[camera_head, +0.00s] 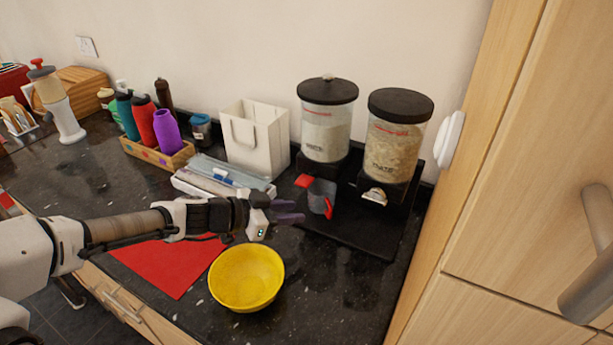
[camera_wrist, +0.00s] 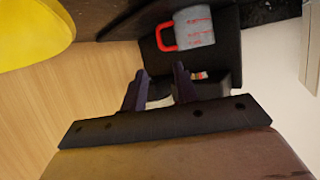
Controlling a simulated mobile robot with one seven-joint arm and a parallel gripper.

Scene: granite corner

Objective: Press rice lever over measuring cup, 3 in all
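A grey measuring cup (camera_head: 321,194) with a red handle stands on the dark dispenser base, below and in front of the left dispenser (camera_head: 327,125), which holds pale grain. It also shows in the wrist view (camera_wrist: 193,26). A red lever (camera_head: 304,181) sticks out beside the cup, at the foot of the left dispenser. My gripper (camera_head: 296,212) is left of the cup and just in front of the lever, apart from the cup. In the wrist view its two dark fingers (camera_wrist: 163,72) are spread with nothing held between them. The label lettering is too small to read surely.
A right dispenser (camera_head: 396,140) with flakes has a light lever (camera_head: 375,196). A yellow bowl (camera_head: 246,279) stands below my gripper, partly over a red mat (camera_head: 160,264). Boxes (camera_head: 215,180) and a white bag (camera_head: 256,138) stand behind. A cabinet (camera_head: 520,150) bounds the right.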

